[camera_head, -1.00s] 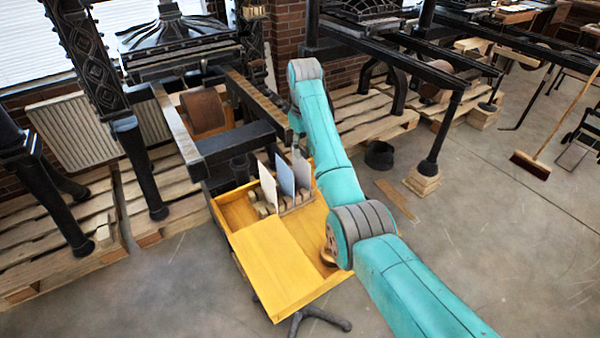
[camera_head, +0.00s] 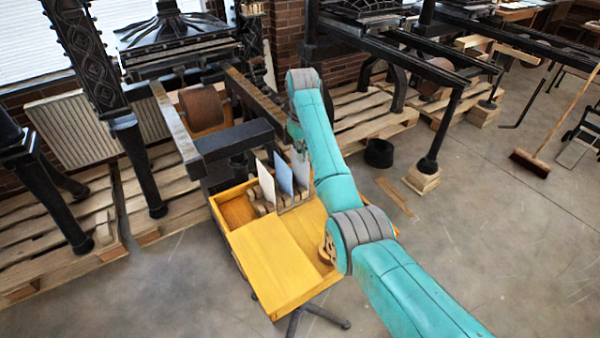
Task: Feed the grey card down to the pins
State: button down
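Three thin cards stand upright side by side in a slotted wooden rack (camera_head: 262,209) in the yellow tray: a whitish card (camera_head: 266,184) on the left, a light blue card (camera_head: 284,176) in the middle, and a grey card (camera_head: 301,172) on the right. The grey card is partly covered by my teal arm. Only a small part of my gripper (camera_head: 299,147) shows, just above the grey card's top edge. My forearm hides its fingers, so I cannot tell whether they touch or hold the card. The pins cannot be made out.
The yellow tray (camera_head: 268,268) has a flat board on its front left and stands on dark legs. A black press bed with rails (camera_head: 236,138) is right behind it. Another press (camera_head: 440,75) stands at the right rear. Open concrete floor lies to the right.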

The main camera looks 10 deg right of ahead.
jog(key=shift+r, duration=1.5)
